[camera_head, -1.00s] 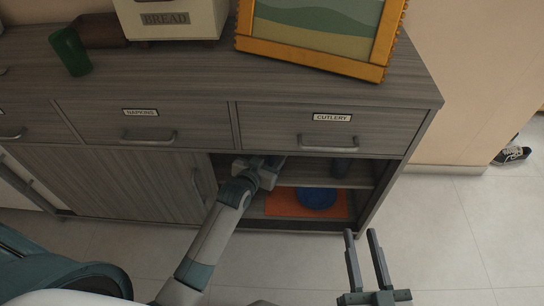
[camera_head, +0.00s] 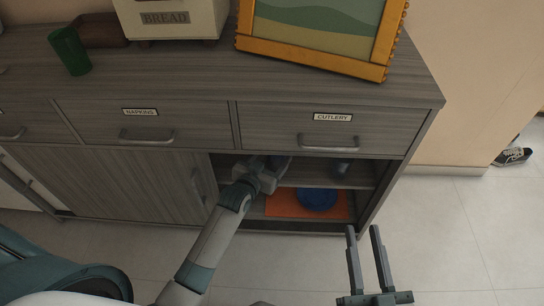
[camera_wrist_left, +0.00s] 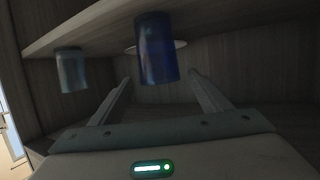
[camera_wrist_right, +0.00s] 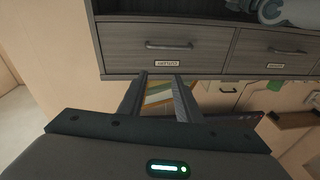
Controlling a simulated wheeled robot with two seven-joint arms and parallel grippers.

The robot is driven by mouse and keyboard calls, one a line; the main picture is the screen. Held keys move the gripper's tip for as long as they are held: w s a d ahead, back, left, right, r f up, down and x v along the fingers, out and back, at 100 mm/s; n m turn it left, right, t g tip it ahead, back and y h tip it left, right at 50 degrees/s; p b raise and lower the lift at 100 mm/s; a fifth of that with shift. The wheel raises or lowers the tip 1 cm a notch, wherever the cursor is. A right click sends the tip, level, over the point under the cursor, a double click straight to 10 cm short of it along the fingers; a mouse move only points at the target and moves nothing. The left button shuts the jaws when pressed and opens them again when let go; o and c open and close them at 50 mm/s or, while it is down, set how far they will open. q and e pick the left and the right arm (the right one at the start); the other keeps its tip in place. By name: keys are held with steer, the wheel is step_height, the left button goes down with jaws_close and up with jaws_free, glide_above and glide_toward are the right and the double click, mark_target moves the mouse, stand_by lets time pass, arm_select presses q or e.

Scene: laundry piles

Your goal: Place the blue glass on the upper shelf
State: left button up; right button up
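The blue glass (camera_wrist_left: 157,48) shows in the left wrist view, which is upside down. It appears to stand on the shelf board (camera_wrist_left: 95,22) inside the cabinet, in front of a pale round disc (camera_wrist_left: 182,44). My left gripper (camera_wrist_left: 160,78) is open, with a finger on either side of the glass's line and gaps on both sides. In the head view my left gripper (camera_head: 280,167) reaches into the upper compartment under the drawers; the blue glass is hidden there. My right gripper (camera_head: 364,232) is open and empty in front of the cabinet.
A grey-blue glass (camera_head: 342,167) stands on the same shelf and also shows in the left wrist view (camera_wrist_left: 71,72). Below, a blue plate (camera_head: 318,199) lies on an orange mat (camera_head: 282,204). The drawer front and cabinet side bound the opening. A green cup (camera_head: 70,50) stands on top.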

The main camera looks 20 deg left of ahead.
arm_select(q)
steer(key=shift+r, duration=0.2)
steer(key=p+v, duration=0.2)
steer(key=v, duration=1)
steer(key=shift+p, duration=0.3)
arm_select(e)
step_height(320, 180, down, 9)
steer(key=d+g+h, duration=0.1)
steer(key=d+g, duration=0.1)
steer(key=g, duration=0.3)
steer(key=shift+s+h, duration=0.35)
steer(key=shift+h, duration=0.05)
arm_select(q)
steer(key=shift+f, duration=0.1)
steer(key=s+d+r+h, duration=0.1)
steer(key=s+d+r, duration=0.2)
steer(key=s+d, duration=0.3)
steer(key=s+d+r+m+g+h, duration=0.1)
steer(key=s+d, duration=0.4)
steer(key=s, duration=0.6)
steer(key=shift+s+d+r+g+h, duration=0.25)
steer(key=shift+d+r+g+h, duration=0.1)
steer(key=shift+r+h, duration=0.45)
arm_select(e)
steer(key=shift+r, duration=0.1)
